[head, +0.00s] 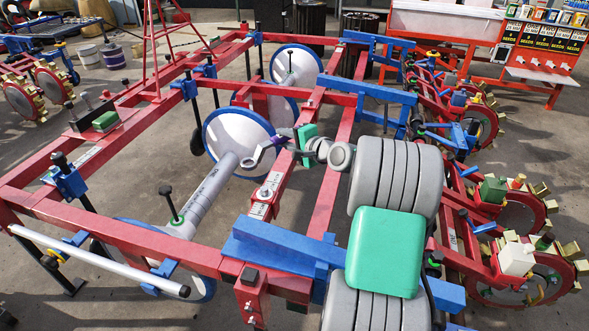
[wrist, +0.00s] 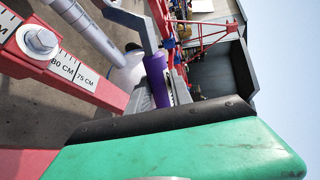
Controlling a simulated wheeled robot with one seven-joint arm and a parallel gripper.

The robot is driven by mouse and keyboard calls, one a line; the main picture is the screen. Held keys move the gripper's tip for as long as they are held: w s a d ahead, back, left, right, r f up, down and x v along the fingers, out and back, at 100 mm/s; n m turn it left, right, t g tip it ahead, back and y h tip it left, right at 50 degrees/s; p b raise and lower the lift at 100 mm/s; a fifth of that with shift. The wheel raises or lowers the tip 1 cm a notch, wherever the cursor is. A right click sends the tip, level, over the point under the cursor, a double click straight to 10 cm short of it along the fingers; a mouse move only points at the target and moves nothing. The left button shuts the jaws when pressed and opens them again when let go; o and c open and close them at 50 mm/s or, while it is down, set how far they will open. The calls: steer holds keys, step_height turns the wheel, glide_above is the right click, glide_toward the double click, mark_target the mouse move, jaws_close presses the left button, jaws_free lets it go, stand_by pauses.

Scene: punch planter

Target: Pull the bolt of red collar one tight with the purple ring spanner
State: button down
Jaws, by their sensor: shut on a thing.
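The spanner is apart from this collar.
A red beam (wrist: 70,72) with a centimetre scale and silver bolt (wrist: 38,40) lies close to my gripper. A blue beam (head: 270,245) crosses below. A white disc (head: 235,130) and grey tube (head: 205,197) stand left. Toothed wheels (head: 520,215) are right.

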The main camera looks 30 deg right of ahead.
step_height(320, 180, down, 6)
steer(key=d+b, duration=0.3)
steer(key=b, duration=0.1)
steer(key=shift+s+y, duration=0.3)
steer(key=shift+s, duration=0.05)
steer(key=shift+s+d, duration=0.1)
steer(key=shift+s, duration=0.1)
steer(key=shift+f+b, duration=1.05)
steer(key=shift+f, duration=1.35)
steer(key=shift+s+a+m+h+p, duration=0.15)
steer(key=shift+s+m+h+p, duration=1.2)
steer(key=shift+h+p, duration=0.65)
steer(key=shift+s+a+m+h+p, duration=0.15)
steer(key=shift+s+m+h+p, duration=1.2)
steer(key=shift+p, duration=1.1)
